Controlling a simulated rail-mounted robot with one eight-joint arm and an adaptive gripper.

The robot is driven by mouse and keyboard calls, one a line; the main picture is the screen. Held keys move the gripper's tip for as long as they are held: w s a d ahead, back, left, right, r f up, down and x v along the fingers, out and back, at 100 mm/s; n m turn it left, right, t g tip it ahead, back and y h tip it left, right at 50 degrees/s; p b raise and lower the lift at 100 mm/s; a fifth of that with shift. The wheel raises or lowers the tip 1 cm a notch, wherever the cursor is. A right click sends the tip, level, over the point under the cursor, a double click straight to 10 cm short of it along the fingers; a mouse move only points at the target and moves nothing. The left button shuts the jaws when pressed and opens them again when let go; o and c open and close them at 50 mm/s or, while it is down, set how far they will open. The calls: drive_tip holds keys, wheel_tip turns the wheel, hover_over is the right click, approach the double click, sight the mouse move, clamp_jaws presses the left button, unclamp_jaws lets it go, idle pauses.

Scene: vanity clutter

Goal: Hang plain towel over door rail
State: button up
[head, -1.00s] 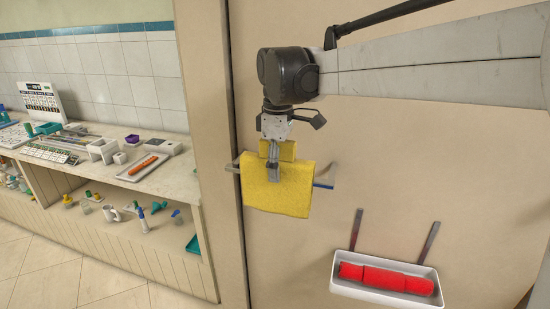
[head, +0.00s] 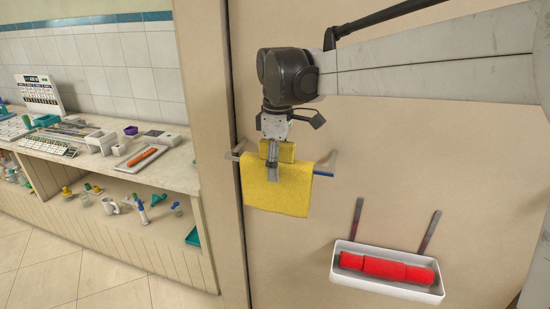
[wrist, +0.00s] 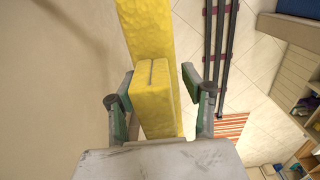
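The rail's ends show on both sides of the towel. My gripper (head: 272,177) points down at the towel's top fold. In the wrist view, the fingers (wrist: 157,108) stand on either side of the upright yellow fold (wrist: 152,92). A clear gap shows between the fold and the right finger, so the gripper looks open. The towel's back side is hidden.
A white tray (head: 345,287) with a red rolled item (head: 385,267) is fixed lower right on the door. A counter (head: 110,170) with small items and a shelf below stands at the left. The wrist view shows a striped mat (wrist: 230,127) on the floor.

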drive_tip(key=shift+o, duration=1.4)
wheel_tip(320, 180, up, 12)
drive_tip(key=shift+f, duration=0.25)
drive_tip(key=shift+r, duration=0.2)
drive_tip(key=shift+s+d, duration=0.25)
drive_tip(key=shift+d, duration=0.05)
drive_tip(key=s+d+f+m+t, duration=0.3)
drive_tip(key=s+d+f+m, duration=0.4)
drive_tip(key=s, duration=0.4)
drive_tip(key=s+d+f+m+t, duration=0.4)
drive_tip(key=s+d+f+m, duration=0.3)
drive_tip(key=s+d+f, duration=0.3)
drive_tip(key=s, duration=0.2)
drive_tip(key=shift+s+f, duration=0.3)
drive_tip(key=shift+f, duration=0.1)
